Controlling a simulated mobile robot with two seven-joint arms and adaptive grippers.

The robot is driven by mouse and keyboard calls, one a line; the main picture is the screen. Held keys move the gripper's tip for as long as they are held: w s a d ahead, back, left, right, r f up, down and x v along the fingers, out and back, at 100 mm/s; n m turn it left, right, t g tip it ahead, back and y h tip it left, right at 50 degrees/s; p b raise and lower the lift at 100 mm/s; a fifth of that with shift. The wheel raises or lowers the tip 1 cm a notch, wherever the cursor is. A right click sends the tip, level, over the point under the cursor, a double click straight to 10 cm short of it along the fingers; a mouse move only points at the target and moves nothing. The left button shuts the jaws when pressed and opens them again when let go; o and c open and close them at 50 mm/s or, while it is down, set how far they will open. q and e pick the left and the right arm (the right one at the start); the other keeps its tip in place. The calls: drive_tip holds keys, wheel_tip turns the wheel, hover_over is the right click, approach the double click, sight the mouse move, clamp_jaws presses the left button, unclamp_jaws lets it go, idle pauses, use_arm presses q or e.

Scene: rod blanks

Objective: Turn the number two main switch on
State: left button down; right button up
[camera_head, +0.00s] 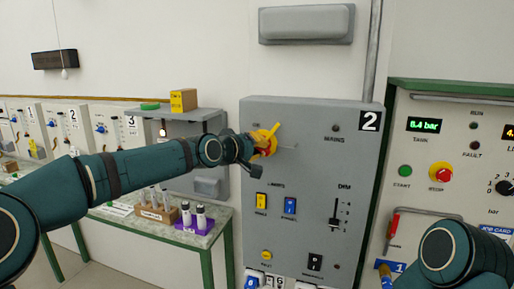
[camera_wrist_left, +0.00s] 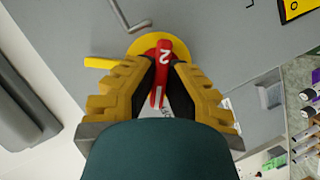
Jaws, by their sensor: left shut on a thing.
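The number two main switch has a red handle marked "2" (camera_wrist_left: 162,62) on a round yellow plate (camera_wrist_left: 140,45), seen in the left wrist view. It sits at the upper left of the grey panel (camera_head: 315,160) marked "2". My left gripper (camera_head: 267,143) is at the switch, its yellow fingers shut on the red handle from both sides. In the head view the fingers and wrist hide most of the switch. The dark MAINS lamp (camera_head: 335,128) is to its right. My right gripper is out of view; only part of that arm shows at the lower right.
A green-framed panel (camera_head: 440,155) stands to the right. A bench (camera_head: 185,237) with vials and a wall shelf (camera_head: 185,115) lie to the left. A bent metal rod (camera_wrist_left: 125,15) is near the switch.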

use_arm(q)
drive_tip(key=shift+r, duration=0.1)
drive_tip(key=c, duration=1)
unclamp_jaws()
drive_tip(key=shift+w+d, duration=0.1)
drive_tip(key=v, duration=1.2)
